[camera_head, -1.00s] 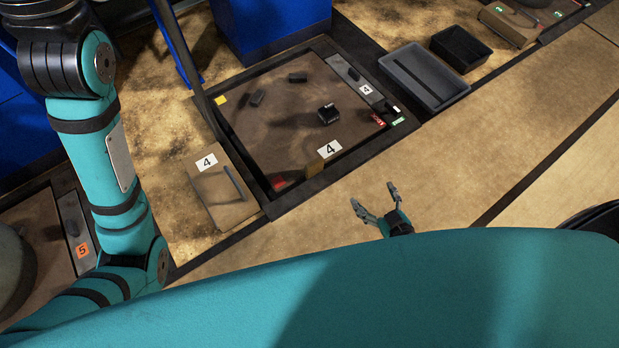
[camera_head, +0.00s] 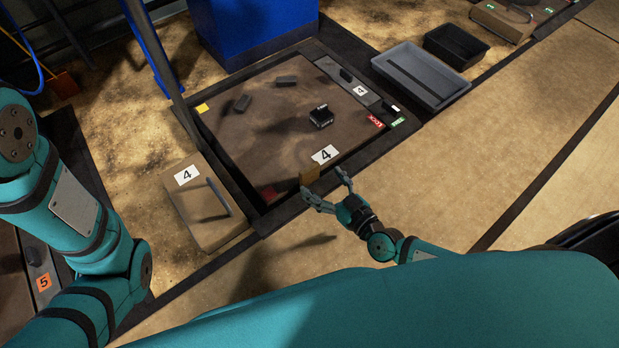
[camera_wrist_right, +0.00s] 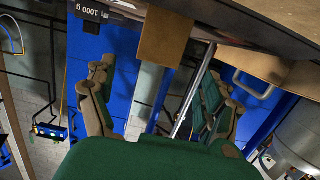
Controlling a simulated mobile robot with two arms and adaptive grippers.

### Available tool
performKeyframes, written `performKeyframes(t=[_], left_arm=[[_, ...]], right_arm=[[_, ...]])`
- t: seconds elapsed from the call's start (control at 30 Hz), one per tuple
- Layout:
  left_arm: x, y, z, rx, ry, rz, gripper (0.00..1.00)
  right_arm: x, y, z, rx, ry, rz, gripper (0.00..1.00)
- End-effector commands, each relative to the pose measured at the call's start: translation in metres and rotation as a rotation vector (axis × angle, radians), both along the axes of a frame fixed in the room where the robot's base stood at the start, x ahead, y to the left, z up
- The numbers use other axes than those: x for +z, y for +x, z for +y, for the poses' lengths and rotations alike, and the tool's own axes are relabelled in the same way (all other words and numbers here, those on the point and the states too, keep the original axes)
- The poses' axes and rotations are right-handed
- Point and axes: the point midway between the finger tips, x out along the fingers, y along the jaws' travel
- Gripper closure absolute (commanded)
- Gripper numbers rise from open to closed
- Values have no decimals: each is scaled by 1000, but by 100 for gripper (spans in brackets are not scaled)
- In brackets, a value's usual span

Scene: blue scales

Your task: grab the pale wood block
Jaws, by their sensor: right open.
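The pale wood block (camera_head: 309,173) stands at the near edge of the scale's brown platform (camera_head: 255,140), below the white label 4. My right gripper (camera_head: 323,184) is open, with its fingers pointing toward the block from the near side. In the right wrist view the block (camera_wrist_right: 165,38) is ahead of the spread fingers (camera_wrist_right: 153,75), roughly between their lines. I see no finger closed on it; whether one touches it I cannot tell. My left arm shows at the left, but its gripper is out of view.
A small black block (camera_head: 321,117) and dark pieces lie on the platform. A grey tray (camera_head: 420,75) and black tray (camera_head: 456,46) stand to the right. A box labelled 4 (camera_head: 208,205) is at the left. Open tan surface lies right of my right gripper.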

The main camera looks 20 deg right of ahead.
Motion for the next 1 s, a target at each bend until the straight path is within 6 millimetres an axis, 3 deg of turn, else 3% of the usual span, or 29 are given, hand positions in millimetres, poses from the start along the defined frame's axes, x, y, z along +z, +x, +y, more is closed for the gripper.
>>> performKeyframes(t=[0.27, 0.5, 0.8, 1.0], left_arm=[[-8, 0, 0, 0, 1, 0, 60], [-20, 0, 0, 0, 1, 0, 60], [-21, 0, 0, 0, 1, 0, 60], [-21, 0, 0, 1, 1, 1, 60]], right_arm=[[-4, 22, 7, -1, 2, 0, 15], [-9, 55, 17, 0, 3, -1, 15], [-8, 61, 19, 0, -1, 1, 15], [-8, 61, 19, 0, -1, 1, 39]])
